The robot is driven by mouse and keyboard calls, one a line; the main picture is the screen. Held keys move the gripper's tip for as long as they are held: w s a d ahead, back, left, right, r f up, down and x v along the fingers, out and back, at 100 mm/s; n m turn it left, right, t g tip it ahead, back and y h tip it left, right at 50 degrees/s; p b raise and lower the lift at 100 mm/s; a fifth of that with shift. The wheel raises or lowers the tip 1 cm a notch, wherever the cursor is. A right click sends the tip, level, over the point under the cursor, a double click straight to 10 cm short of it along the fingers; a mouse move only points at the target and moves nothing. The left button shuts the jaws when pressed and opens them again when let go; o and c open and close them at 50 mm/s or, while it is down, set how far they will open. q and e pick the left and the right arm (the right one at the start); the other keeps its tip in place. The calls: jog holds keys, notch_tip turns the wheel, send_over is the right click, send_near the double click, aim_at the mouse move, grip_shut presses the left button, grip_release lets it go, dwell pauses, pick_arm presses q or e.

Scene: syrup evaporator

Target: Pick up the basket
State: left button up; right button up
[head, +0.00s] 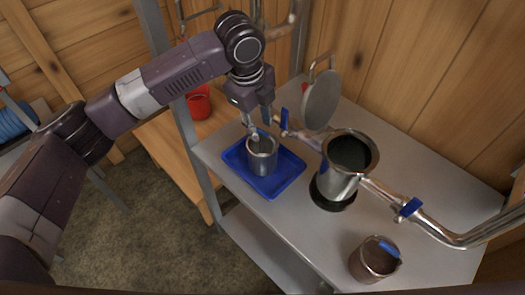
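A small brown round container (368,262) with a blue grip on its handle stands on the metal table at the front right; it may be the basket. A small silver metal cup (262,160) stands in a blue tray (284,183) farther back on the left. My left gripper (258,121) points down just above this cup, its two fingers apart. Nothing clear is held between them, and whether a fingertip touches the cup's rim is hard to tell. The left gripper is well away from the brown container. My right gripper is not in view.
A steel pot (341,182) with dark contents, a raised round lid (321,99) and side pipes (440,232) stands mid-table. A red container (199,102) sits on a wooden bench behind. Table (302,235) is bare in front of the tray.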

aim_at(262, 131)
pick_arm(q)
jog(key=f, duration=0.2)
jog(key=f+p, duration=0.1)
jog(key=f, duration=0.1)
jog(key=shift+w+d, duration=0.3)
jog(key=shift+w, duration=0.1)
grip_shut()
